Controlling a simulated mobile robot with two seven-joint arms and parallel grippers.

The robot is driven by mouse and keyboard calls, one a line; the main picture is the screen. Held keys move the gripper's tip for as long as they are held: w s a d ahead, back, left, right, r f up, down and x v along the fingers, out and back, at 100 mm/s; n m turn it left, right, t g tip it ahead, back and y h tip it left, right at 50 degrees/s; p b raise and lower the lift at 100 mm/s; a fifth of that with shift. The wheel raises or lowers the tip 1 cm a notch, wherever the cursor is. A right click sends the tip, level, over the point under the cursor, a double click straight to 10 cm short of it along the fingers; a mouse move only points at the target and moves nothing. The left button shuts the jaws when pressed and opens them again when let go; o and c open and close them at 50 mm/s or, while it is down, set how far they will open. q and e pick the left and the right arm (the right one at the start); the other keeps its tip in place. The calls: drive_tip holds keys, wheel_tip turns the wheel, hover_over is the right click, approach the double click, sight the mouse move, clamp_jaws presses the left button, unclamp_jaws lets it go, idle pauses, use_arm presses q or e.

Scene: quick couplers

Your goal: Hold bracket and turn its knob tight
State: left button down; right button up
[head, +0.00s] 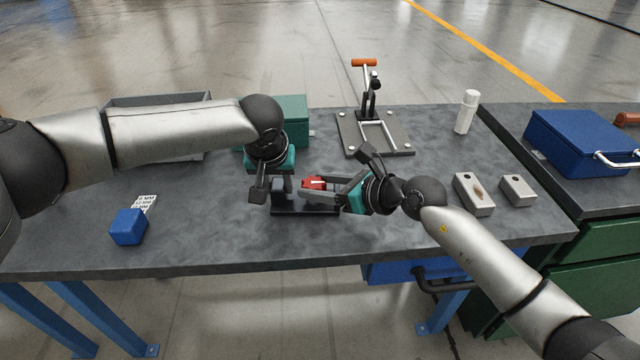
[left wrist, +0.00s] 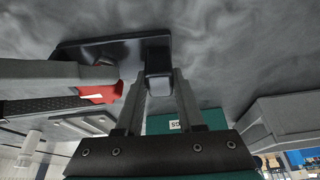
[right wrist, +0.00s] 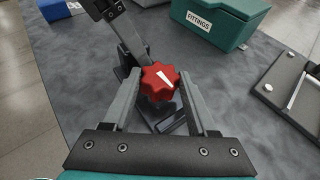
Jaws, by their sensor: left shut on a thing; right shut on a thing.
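The black bracket (head: 300,209) stands on the table's front middle, with a flat base and an upright part. Its red knob (head: 314,184) has a lobed rim and a white pointer mark, plain in the right wrist view (right wrist: 160,80). My left gripper (head: 281,186) comes from above and is shut on the bracket's upright block (left wrist: 158,80). My right gripper (head: 318,190) comes from the right and is shut on the red knob, one finger on each side. The knob's red edge also shows in the left wrist view (left wrist: 101,93). The shaft behind the knob is hidden.
A green box labelled FITTINGS (right wrist: 220,20) and a grey bin (head: 180,98) stand behind my left arm. A blue cube (head: 128,227) sits front left.

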drive_tip(key=shift+s+a+f+m+t+h, duration=0.1)
drive_tip(key=shift+s+f+m+t+h, duration=0.15)
drive_tip(key=shift+m+t+h, duration=0.45)
drive_tip(key=o, duration=1.4)
drive_tip(key=shift+w+r, duration=0.1)
drive_tip(key=shift+r, duration=0.1)
drive_tip(key=shift+c, duration=0.2)
drive_tip(key=v, duration=1.2)
